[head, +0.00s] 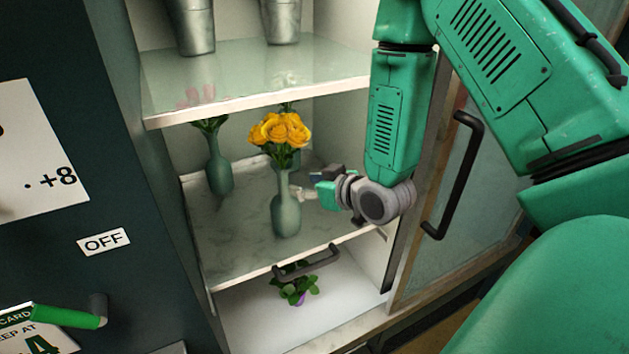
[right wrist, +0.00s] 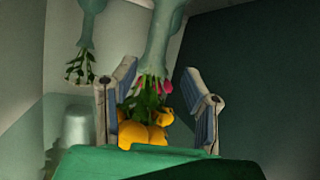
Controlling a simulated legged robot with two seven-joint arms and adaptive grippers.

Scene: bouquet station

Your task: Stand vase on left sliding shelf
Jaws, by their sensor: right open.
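A grey-green vase with yellow roses (head: 286,210) stands upright on the marbled sliding shelf (head: 235,255), right of the shelf's middle. My right gripper (head: 303,190) reaches in from the right, level with the vase's upper body. In the right wrist view, which looks upside down, my open right gripper (right wrist: 158,105) has one finger on each side of the stems and yellow roses (right wrist: 143,133). A vase body (right wrist: 160,45) shows above them. I cannot tell whether a finger touches the vase. My left gripper is not in view.
A second vase (head: 219,170) with pink flowers stands behind left on the same shelf. A glass shelf (head: 250,85) with metal buckets (head: 192,25) is above. A dark handle (head: 305,262) fronts the sliding shelf. A purple-flowered plant (head: 297,288) lies below. An open door (head: 470,190) stands right.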

